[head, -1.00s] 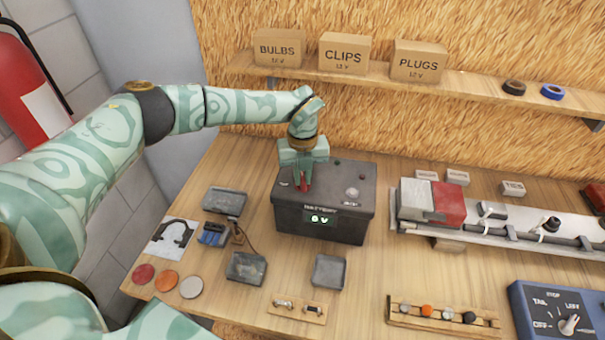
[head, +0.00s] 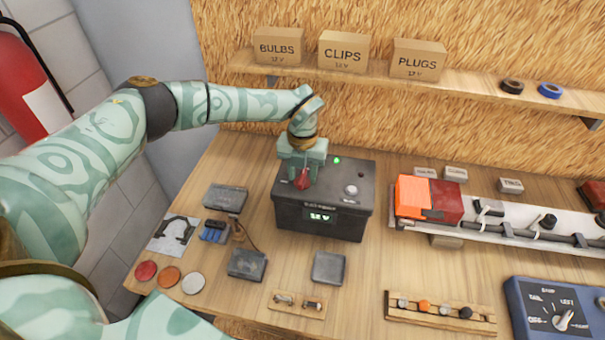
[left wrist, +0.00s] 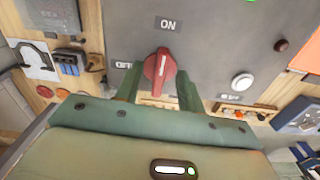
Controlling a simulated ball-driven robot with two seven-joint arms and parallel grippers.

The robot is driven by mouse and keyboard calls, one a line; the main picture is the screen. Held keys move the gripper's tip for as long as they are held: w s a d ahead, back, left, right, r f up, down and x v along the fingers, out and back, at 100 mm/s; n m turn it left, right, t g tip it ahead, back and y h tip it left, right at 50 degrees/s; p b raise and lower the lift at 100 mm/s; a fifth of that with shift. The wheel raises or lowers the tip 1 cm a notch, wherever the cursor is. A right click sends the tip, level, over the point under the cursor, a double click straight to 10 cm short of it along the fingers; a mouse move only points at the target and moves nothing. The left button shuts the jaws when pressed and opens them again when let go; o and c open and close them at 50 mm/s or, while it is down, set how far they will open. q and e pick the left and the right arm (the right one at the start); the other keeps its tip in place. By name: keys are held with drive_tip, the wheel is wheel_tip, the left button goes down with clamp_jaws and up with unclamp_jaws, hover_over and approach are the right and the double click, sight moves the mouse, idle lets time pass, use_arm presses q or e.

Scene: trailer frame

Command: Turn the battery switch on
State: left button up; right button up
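The battery (head: 320,222) is a dark grey box on the bench. Its front display reads about 12 V, and a green light glows on its top. The red battery switch (left wrist: 160,75) is on its top panel, its handle pointing toward the ON label (left wrist: 168,24); OFF is to the left. The red switch also shows in the head view (head: 303,181). My left gripper (left wrist: 160,80) is over the switch, one green finger on each side, with small gaps beside the handle, so it looks open. My right gripper is not in view.
A white button (left wrist: 242,82) is on the battery top, right of the switch. Small trays (head: 328,268) lie in front. A lamp with a lit orange part (head: 412,196) is on the rail to the right. A blue dial box (head: 550,310) stands at front right.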

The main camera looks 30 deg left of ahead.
use_arm(q)
wheel_tip(320, 180, up, 6)
drive_tip(key=p, duration=0.5)
drive_tip(key=shift+p, duration=0.4)
drive_tip(key=shift+s+f, duration=0.1)
